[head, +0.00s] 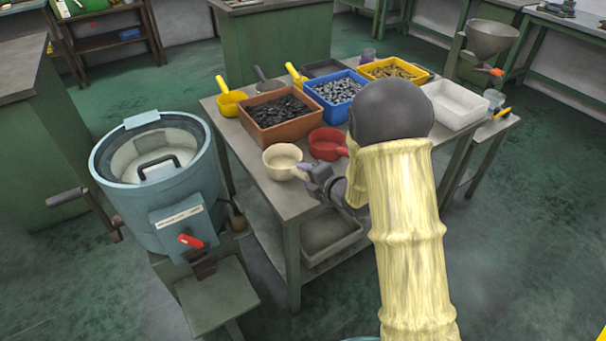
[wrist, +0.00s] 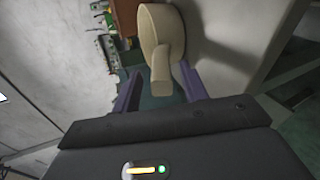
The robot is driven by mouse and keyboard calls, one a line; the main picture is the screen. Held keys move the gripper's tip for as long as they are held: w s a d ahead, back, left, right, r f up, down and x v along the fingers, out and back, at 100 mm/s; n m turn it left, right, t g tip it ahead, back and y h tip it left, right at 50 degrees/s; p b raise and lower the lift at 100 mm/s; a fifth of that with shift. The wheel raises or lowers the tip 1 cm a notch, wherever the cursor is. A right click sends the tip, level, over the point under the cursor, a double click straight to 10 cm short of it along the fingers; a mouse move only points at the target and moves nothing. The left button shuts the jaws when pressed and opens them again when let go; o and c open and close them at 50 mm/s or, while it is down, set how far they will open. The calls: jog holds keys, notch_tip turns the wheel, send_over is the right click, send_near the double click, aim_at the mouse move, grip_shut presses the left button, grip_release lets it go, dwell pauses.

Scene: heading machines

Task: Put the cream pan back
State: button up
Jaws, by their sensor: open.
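The cream pan (head: 281,158) stands upright near the front edge of the grey table, in front of the orange-brown bin. In the wrist view the cream pan (wrist: 158,25) is at top middle, its short handle pointing down towards me. My gripper (head: 305,170) is at the pan's right side, by its handle. In the wrist view my gripper (wrist: 160,76) has its two purple fingers apart, one on each side of the handle. Gaps show beside the handle, so it is not clasped. My arm hides part of the table to the right.
A red pan (head: 326,143) stands close to the right of the cream one. Behind are an orange-brown bin (head: 262,130) of dark parts, a blue bin (head: 319,101), a yellow bin (head: 368,73) and a yellow scoop (head: 231,103). A white tray (head: 459,112) sits right; a blue-grey drum machine (head: 181,185) stands left.

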jog(key=v, duration=0.9)
jog(key=shift+s+d+r, duration=0.1)
jog(key=shift+d+r, duration=0.05)
jog(key=s+d+m+g+h, duration=0.2)
jog(key=s+d+m+h, duration=0.2)
jog(key=d+m+h, duration=0.65)
jog(key=s+m+g+y, duration=0.2)
jog(key=s+m+g, duration=0.4)
jog(key=s+m, duration=0.8)
jog(key=m, duration=0.3)
jog(key=shift+s+d, duration=0.2)
jog(key=shift+s, duration=0.05)
